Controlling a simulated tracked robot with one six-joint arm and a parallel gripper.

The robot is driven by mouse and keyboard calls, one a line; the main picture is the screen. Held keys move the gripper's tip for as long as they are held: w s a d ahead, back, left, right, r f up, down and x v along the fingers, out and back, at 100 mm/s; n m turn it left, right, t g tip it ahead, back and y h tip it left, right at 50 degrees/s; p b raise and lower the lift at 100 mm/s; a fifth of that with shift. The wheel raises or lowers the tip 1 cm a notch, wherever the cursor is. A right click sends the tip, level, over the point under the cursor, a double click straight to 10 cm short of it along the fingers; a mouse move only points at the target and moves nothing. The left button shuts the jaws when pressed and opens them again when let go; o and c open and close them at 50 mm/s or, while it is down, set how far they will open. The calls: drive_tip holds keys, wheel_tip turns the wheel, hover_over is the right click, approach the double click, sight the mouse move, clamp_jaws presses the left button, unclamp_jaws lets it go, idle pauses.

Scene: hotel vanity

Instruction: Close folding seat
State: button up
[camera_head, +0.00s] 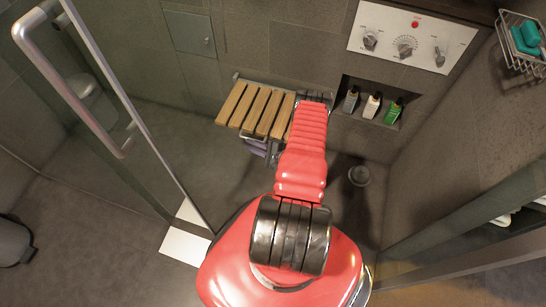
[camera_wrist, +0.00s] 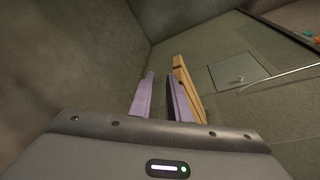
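The folding seat (camera_head: 255,108) has light wooden slats and is mounted on the back shower wall. In the head view it sticks out from the wall, folded down. My gripper (camera_head: 260,148) is low at the seat's front right edge, partly under it and partly hidden by my arm. In the wrist view my gripper (camera_wrist: 163,80) shows two purple fingers apart with nothing seen between them. The seat's wooden edge (camera_wrist: 186,80) shows edge-on just right of the right finger. I cannot tell whether they touch.
A glass door with a metal handle (camera_head: 78,95) stands at the left. A wall niche with bottles (camera_head: 371,106) and a control panel (camera_head: 412,38) are right of the seat. A small round grey object (camera_head: 359,175) is on the floor at the right.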

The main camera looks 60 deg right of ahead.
drive_tip(key=v, duration=1.4)
drive_tip(key=shift+s+a+h, duration=0.2)
drive_tip(key=shift+a+h, duration=0.1)
drive_tip(key=shift+a, duration=0.05)
idle(1.2)
idle(0.4)
drive_tip(key=a+v, duration=0.1)
drive_tip(key=v, duration=1.2)
drive_tip(key=shift+s+d+r, duration=0.15)
drive_tip(key=shift+s+d, duration=0.2)
drive_tip(key=shift+d, duration=0.05)
drive_tip(key=shift+m, duration=0.3)
